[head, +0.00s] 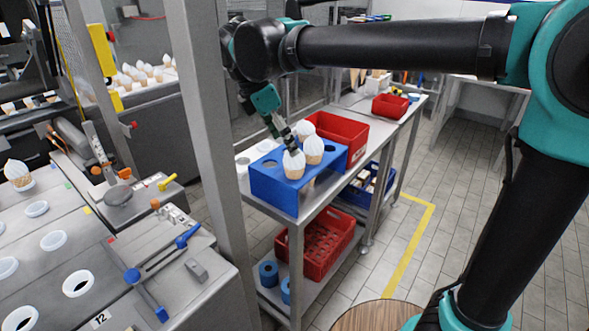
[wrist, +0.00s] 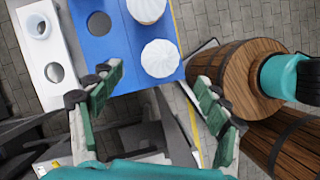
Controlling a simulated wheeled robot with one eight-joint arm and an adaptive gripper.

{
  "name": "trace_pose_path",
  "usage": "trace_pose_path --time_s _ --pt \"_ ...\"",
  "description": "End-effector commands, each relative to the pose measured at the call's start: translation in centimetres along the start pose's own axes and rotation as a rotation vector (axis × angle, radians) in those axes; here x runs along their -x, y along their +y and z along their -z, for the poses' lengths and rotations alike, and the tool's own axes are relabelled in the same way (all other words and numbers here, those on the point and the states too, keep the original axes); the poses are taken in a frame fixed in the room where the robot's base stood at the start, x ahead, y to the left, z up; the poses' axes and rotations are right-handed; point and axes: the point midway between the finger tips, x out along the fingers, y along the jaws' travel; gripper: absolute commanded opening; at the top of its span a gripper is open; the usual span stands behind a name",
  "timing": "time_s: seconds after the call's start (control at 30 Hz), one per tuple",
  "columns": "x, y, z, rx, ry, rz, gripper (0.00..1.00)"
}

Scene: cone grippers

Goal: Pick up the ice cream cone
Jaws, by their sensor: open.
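White-topped ice cream cones stand upright in a blue holder (head: 272,188) on a metal cart. The nearest cone (head: 293,164) has a second cone (head: 313,150) to its right and a third (head: 304,130) behind. One cone top (wrist: 160,58) lies just beyond the fingertips, and another (wrist: 147,9) is further up. The blue holder also shows an empty hole (wrist: 99,23).
A white holder with holes (wrist: 54,72) stands beside the blue one. Red crates (head: 340,135) sit behind it on the cart. A metal post (head: 205,120) rises left of the cart. Another cone (head: 18,172) stands on the machine at left. The tiled floor at right is mostly clear.

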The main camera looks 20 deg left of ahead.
Motion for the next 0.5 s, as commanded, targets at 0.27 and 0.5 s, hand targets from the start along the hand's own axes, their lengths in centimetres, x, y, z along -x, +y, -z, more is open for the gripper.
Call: trace_pose_path --time_s 0.27,0.5 --pt "-2.5 0.0 0.0 0.000 0.000 -0.001 0.76" --pt "-5.5 0.0 0.0 -0.002 0.000 0.000 0.76"
